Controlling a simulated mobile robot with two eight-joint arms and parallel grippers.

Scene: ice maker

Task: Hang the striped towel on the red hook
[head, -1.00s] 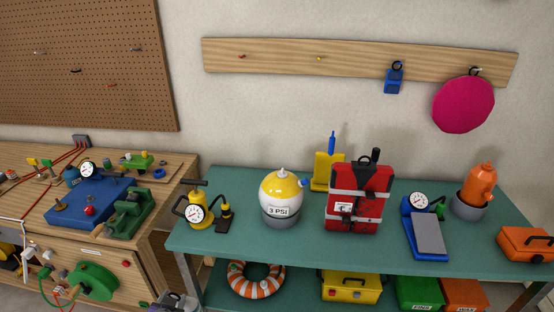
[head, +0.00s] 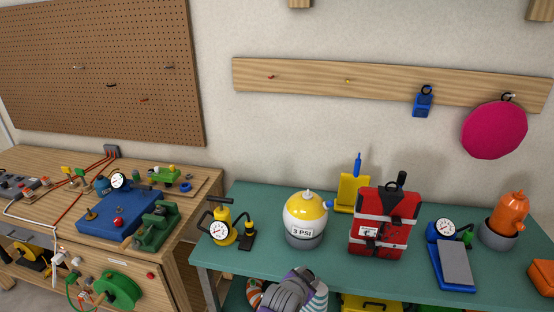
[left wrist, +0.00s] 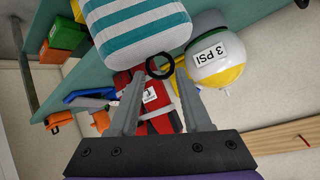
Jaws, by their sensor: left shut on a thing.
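The striped towel (left wrist: 135,30), teal and white with a black ring (left wrist: 160,66), shows at the top of the left wrist view. My left gripper (left wrist: 163,75) is shut on the ring, and the towel extends beyond the fingertips. In the head view my left gripper (head: 290,291) is at the bottom, in front of the green table, with a strip of the towel (head: 317,300) at its right. The small red hook (head: 270,77) is bare near the left end of the wooden rail. It also shows in the left wrist view (left wrist: 304,139). My right gripper is not in view.
The rail (head: 300,88) also bears a yellow hook (head: 347,81), a blue item (head: 423,101) and a magenta round item (head: 494,130). Below stand a yellow-white ball (head: 306,217) and a red pack (head: 384,222) on the green table (head: 270,195). The wall below the red hook is clear.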

